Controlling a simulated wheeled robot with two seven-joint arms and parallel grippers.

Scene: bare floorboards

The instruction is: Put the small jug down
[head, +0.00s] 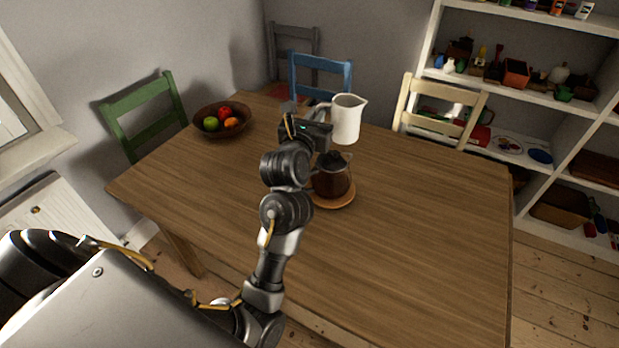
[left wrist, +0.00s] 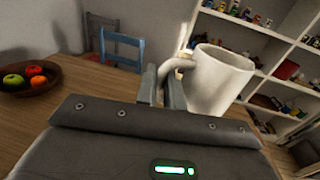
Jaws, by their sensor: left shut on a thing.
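The small jug (head: 346,119) is white with a spout on its right side and shows upright in the head view, over the far part of the wooden table (head: 420,210). In the left wrist view the jug (left wrist: 216,80) is just beyond the fingers, slightly tilted. My left gripper (head: 318,110) is shut on its handle, also seen in the left wrist view (left wrist: 162,88). Whether the jug's base touches the table cannot be told. My right gripper is not in view.
A dark coffee pot (head: 331,178) stands on a round wooden coaster (head: 338,204) nearer than the jug. A fruit bowl (head: 222,121) sits at the far left. Chairs surround the table's far side. The table's right half is clear.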

